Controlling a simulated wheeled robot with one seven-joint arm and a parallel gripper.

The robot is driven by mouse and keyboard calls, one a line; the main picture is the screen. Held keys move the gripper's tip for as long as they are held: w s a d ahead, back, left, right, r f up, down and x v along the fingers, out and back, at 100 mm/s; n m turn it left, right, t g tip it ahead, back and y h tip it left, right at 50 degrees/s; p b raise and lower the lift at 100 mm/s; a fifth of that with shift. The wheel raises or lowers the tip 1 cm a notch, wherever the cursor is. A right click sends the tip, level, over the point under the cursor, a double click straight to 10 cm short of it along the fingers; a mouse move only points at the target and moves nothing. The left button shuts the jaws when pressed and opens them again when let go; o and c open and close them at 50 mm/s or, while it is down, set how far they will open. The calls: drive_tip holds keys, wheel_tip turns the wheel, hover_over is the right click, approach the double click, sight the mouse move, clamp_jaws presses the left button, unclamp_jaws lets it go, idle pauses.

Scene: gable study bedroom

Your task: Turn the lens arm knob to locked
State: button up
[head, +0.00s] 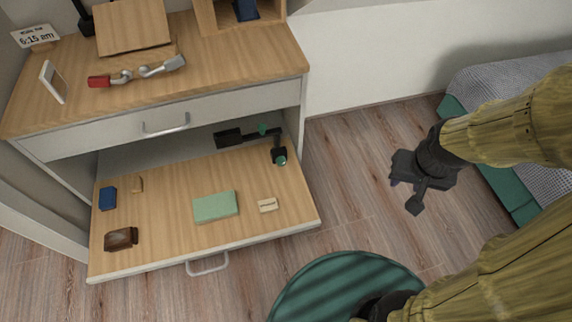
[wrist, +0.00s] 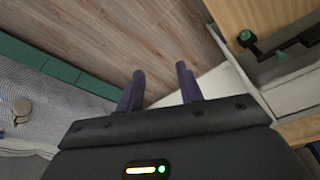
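A black jointed lens arm (head: 250,137) lies at the back right of the pulled-out lower drawer. It has one green knob (head: 262,128) at its middle and another green knob (head: 281,161) at its near end; I cannot tell which way they are turned. In the wrist view, the end knob (wrist: 245,36) and part of the arm show at the upper right. My gripper (head: 405,193) hangs over the floor to the right of the drawer, apart from the lens arm. Its two fingers (wrist: 160,72) are spread with nothing between them.
The drawer (head: 160,250) also holds a green box (head: 215,206), a blue item, a brown item and small blocks. The desk top (head: 215,70) above carries a red-ended tool, a stand and a clock. A bed (head: 500,85) stands right; a round green seat (head: 340,285) is in front.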

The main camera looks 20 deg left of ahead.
drive_tip(key=shift+o, duration=1.8)
drive_tip(key=shift+w+a+f, duration=0.1)
drive_tip(key=shift+f, duration=0.05)
drive_tip(key=w+a+f+n+t+b, duration=0.2)
drive_tip(key=w+a+f+n+b, duration=0.15)
drive_tip(key=a+f+n, duration=0.6)
drive_tip(key=w+a+f+n+t+b, duration=0.25)
drive_tip(key=w+a+f+n, duration=0.2)
drive_tip(key=f+n, duration=0.9)
drive_tip(key=s+a+f+n+t+y+b, duration=0.1)
drive_tip(key=a+n, duration=0.4)
drive_tip(key=n, duration=0.5)
drive_tip(key=s+a+f+n+t+y+b, duration=0.1)
drive_tip(key=a+f+n+y, duration=0.4)
drive_tip(key=n, duration=0.6)
drive_tip(key=s+a+f+t, duration=0.1)
drive_tip(key=t, duration=0.1)
drive_tip(key=shift+a+f+t+y, duration=0.15)
drive_tip(key=shift+f+t+y, duration=0.05)
drive_tip(key=shift+t+y, duration=0.15)
drive_tip(key=shift+w, duration=0.1)
